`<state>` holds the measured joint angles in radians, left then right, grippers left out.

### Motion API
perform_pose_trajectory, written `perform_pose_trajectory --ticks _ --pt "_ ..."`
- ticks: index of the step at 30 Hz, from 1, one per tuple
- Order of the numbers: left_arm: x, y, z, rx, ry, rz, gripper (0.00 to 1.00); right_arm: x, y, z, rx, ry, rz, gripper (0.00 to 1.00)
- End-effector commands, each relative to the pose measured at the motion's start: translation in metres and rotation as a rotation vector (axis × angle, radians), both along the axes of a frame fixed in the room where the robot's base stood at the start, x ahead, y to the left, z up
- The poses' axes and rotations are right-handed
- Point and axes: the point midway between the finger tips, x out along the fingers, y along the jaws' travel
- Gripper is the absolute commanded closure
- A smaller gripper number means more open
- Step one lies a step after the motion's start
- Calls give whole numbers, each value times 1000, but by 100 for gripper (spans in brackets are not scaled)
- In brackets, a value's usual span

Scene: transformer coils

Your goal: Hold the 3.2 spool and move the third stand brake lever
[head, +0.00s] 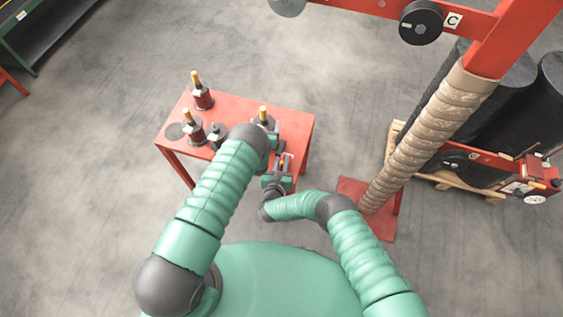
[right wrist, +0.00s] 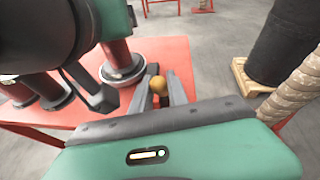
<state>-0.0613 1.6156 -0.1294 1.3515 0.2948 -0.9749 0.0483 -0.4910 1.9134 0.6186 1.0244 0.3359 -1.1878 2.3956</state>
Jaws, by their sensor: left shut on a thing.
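A red table (head: 290,118) holds several dark red spools with orange tops. My left gripper (head: 270,133) is shut on the rightmost spool (head: 263,113), and my own arm hides part of the hold. That spool's lower flange (right wrist: 122,76) shows beside the left gripper in the right wrist view. No size label is readable. A lever with a yellow-brown knob (right wrist: 157,84) stands at the table's near right part. My right gripper (right wrist: 161,92) has its fingers apart on either side of the knob; contact cannot be told.
Other spools stand at the table's back (head: 203,98) and left (head: 192,130). A red post wrapped in tan material (head: 425,135) rises to the right. Black cylinders (head: 548,100) stand on a wooden pallet (head: 467,187) behind it. The floor left of the table is clear.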

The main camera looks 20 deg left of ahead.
Motion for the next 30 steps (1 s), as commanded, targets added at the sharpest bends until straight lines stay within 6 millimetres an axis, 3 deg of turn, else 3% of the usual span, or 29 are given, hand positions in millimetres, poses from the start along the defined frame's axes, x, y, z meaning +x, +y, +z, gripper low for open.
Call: perform_pose_trajectory --ticks 3,30 --pt "0 -1 -1 -1 2 -1 67 0 1 0 1 0 2 100" --pt "0 -1 -1 -2 2 -1 67 -1 2 1 1 0 4 100"
